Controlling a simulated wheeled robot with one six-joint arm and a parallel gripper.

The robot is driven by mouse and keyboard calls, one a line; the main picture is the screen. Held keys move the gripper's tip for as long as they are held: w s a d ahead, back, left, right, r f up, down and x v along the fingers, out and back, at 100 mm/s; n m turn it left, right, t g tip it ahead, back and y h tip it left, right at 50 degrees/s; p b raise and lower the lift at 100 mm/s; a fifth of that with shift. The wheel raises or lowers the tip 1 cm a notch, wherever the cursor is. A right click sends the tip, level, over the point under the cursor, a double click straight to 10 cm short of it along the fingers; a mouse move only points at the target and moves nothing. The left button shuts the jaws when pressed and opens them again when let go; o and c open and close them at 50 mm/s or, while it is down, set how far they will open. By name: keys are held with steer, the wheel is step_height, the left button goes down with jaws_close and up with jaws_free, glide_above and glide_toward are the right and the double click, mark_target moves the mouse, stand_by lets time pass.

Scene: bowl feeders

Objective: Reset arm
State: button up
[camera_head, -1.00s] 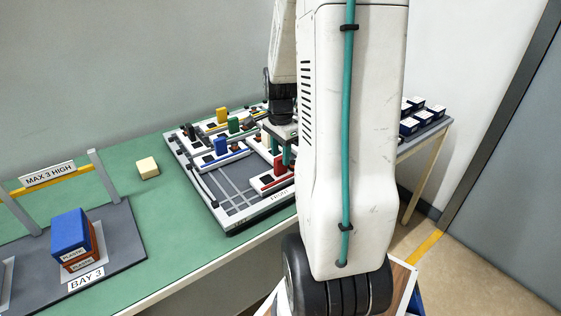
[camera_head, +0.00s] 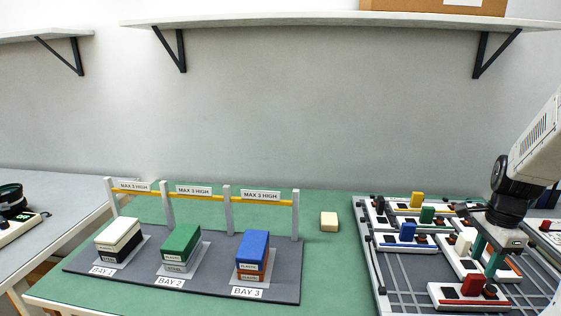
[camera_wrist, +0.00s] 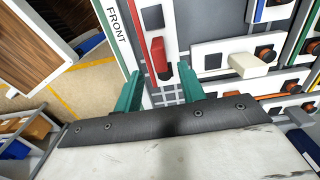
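My gripper (camera_head: 486,257) is over the board of coloured modules (camera_head: 373,262) at the right of the head view, pointing down. Its teal fingers stand apart in the wrist view (camera_wrist: 160,84), with nothing between them. A red block (camera_head: 473,284) on a white module is near the fingers; it also shows just beyond them in the wrist view (camera_wrist: 158,56). A cream block (camera_head: 463,245) stands on another module beside the fingers. How high the fingertips are above the board I cannot tell.
A grey rack (camera_head: 292,290) holds two-block stacks in bays 1, 2 and 3, under "MAX 3 HIGH" signs. A loose cream block (camera_head: 329,221) lies on the green table (camera_head: 325,270) between rack and board. A shelf (camera_head: 300,22) runs along the wall above.

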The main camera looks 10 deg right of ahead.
steer(key=shift+s+a+n, duration=0.15)
steer(key=shift+n, duration=0.25)
steer(key=s+a+r+n, duration=0.4)
steer(key=a+n, duration=0.2)
steer(key=a, duration=0.3)
steer(key=s+a+r+n+t, duration=0.1)
steer(key=s+a+r+n, duration=0.2)
steer(key=a+n, duration=0.4)
steer(key=s+a+r+n, duration=0.4)
steer(key=a+n, duration=0.3)
steer(key=a, duration=0.5)
steer(key=shift+s+a+r, duration=0.3)
steer(key=shift+s+r, duration=0.05)
steer(key=shift+r, duration=0.35)
